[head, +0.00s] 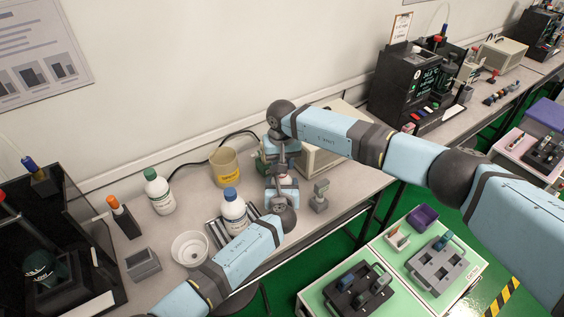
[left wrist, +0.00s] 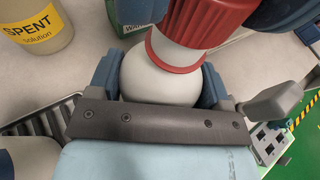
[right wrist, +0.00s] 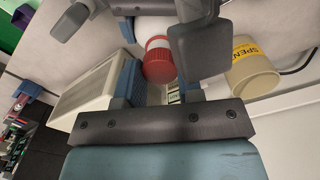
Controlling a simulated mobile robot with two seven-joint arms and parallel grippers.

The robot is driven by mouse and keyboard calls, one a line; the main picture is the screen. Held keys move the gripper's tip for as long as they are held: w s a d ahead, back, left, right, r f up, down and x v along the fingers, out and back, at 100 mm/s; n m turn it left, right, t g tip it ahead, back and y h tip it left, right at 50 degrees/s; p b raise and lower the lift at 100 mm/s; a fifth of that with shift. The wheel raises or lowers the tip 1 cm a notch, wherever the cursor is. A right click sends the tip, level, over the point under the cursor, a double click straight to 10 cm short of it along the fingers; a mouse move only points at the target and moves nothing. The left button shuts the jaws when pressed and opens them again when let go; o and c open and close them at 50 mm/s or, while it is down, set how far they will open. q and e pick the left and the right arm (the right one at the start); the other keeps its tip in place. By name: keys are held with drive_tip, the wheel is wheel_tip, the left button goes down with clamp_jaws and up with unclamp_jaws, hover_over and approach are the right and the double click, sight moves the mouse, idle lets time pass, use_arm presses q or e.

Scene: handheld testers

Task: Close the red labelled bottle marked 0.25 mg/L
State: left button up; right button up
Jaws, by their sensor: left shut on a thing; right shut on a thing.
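The white bottle (left wrist: 158,82) stands between the blue fingers of my left gripper (head: 282,198), which is shut on its body. Its red cap (left wrist: 203,18) sits at the bottle's neck, with a red rim against the white shoulder. My right gripper (head: 277,150) comes from above and is shut on the cap. In the right wrist view the red cap (right wrist: 158,60) shows between the blue fingers, with the white bottle (right wrist: 153,27) beyond it. The 0.25 mg/L marking cannot be read. I cannot tell how tightly the cap sits.
A yellow-labelled spent solution beaker (head: 226,168) stands behind. A blue-capped bottle (head: 234,211), a green-capped bottle (head: 159,192) and a white bowl (head: 190,248) are at left. A beige box (head: 335,140) is behind right. A small grey stand (head: 319,196) is close at right.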

drive_tip(key=shift+f, duration=0.55)
use_arm(q)
drive_tip(key=c, duration=0.4)
use_arm(e)
drive_tip(key=m, duration=1.3)
drive_tip(key=o, duration=0.9)
